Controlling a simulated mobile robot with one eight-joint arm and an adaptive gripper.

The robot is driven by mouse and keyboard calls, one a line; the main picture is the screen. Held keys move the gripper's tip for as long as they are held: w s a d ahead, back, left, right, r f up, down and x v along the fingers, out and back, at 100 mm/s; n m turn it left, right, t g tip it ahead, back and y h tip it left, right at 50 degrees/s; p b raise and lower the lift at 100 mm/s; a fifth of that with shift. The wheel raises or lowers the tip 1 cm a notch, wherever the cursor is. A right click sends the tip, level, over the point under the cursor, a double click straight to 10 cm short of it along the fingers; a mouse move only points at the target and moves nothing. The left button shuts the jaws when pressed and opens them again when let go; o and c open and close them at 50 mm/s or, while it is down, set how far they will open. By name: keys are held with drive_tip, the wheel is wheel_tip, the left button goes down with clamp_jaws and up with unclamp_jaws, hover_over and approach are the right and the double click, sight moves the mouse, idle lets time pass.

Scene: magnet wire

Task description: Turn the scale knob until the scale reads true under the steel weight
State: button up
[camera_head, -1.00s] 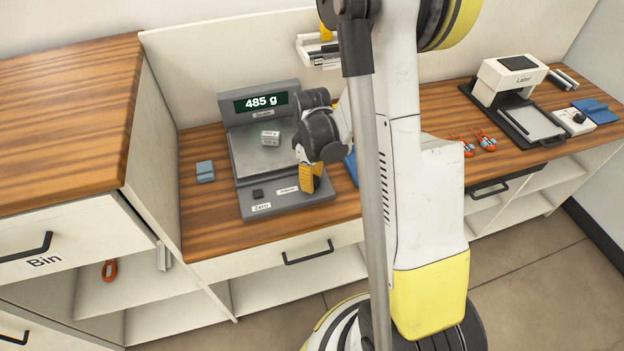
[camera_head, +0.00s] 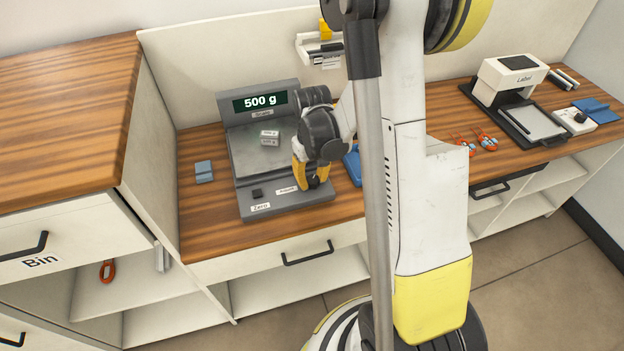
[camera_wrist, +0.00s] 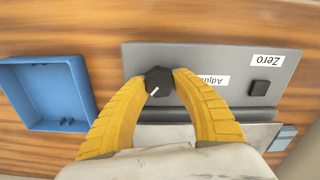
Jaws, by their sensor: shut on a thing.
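The grey scale (camera_head: 284,204) stands on the wooden counter, and its display (camera_head: 260,102) reads 500 g. The small steel weight (camera_head: 269,138) sits on the scale's pan (camera_head: 250,155); its label is too small to read surely. My gripper (camera_head: 313,184) is at the front right of the scale. In the wrist view my gripper's yellow fingers (camera_wrist: 160,82) are shut on the black knob (camera_wrist: 158,84), which has a white pointer mark, beside the "Adjust" label (camera_wrist: 212,81). The Zero button (camera_wrist: 260,88) is apart from the fingers.
A blue tray (camera_wrist: 45,92) lies close beside the scale. A small blue-grey block (camera_head: 204,171) is on the counter to the scale's left. The label printer (camera_head: 512,78) and red-handled tools (camera_head: 486,140) are farther right.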

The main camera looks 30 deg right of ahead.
sight(312, 179)
drive_tip(key=shift+m, duration=0.6)
drive_tip(key=o, duration=1.2)
drive_tip(key=shift+r, duration=0.1)
wheel_tip(312, 179, up, 12)
drive_tip(key=shift+f, duration=0.1)
